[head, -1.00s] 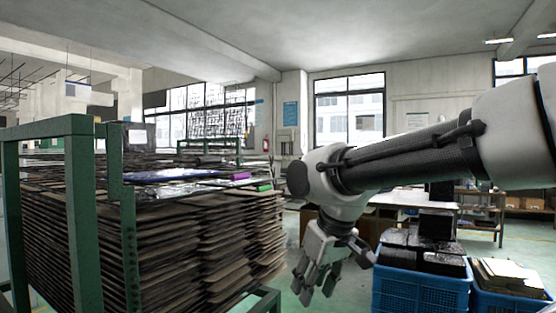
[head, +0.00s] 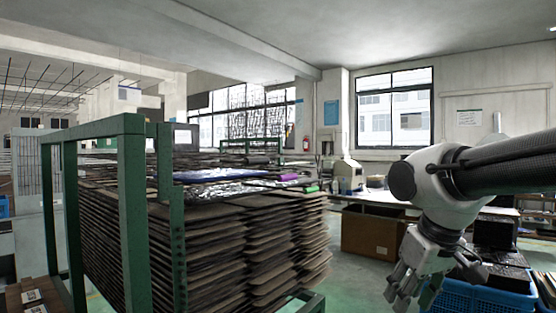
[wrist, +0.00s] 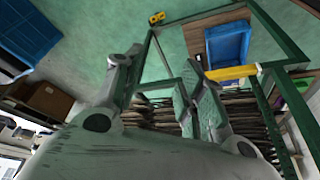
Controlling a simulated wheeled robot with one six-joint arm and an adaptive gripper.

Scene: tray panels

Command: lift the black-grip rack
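A green metal rack (head: 131,215) stands at the left and middle of the head view, holding a tall stack of thin brown panels (head: 255,245). Green bars (wrist: 205,25) and stacked panel edges (wrist: 160,112) also show in the wrist view. I cannot make out a black grip on the rack. My gripper (head: 408,298) hangs to the right of the stack, fingers pointing down, apart from it. In the wrist view its fingers (wrist: 160,62) are spread with nothing held between them.
A blue crate (head: 475,299) stands below and right of my gripper. A brown cabinet (head: 372,233) under a table is behind. In the wrist view, a blue bin (wrist: 230,45) and a yellow bar (wrist: 232,72) lie beyond the fingers. Green floor is open between stack and cabinet.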

